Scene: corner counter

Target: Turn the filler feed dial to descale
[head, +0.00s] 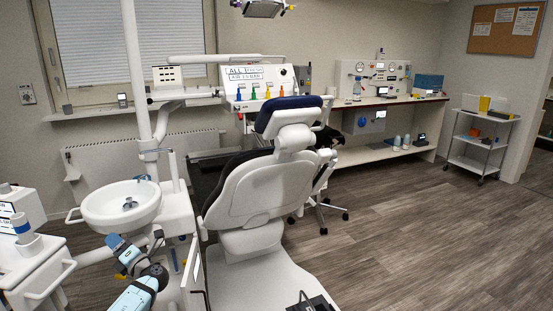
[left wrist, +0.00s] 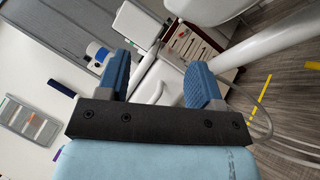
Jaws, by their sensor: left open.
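I cannot make out the filler feed dial or its markings in either view. A white spittoon bowl (head: 108,212) with a small grey piece in its middle stands on the white dental unit in the head view. My left gripper (head: 114,243) is low in front of the bowl, apart from it. In the left wrist view the two blue fingers of my left gripper (left wrist: 160,75) are spread wide, with nothing held between them. White unit parts show beyond the fingers. My right gripper is not identifiable in view.
The dental chair (head: 262,185) stands right of the bowl. A wheeled trolley (head: 480,145) is far right. The wooden floor at right is clear.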

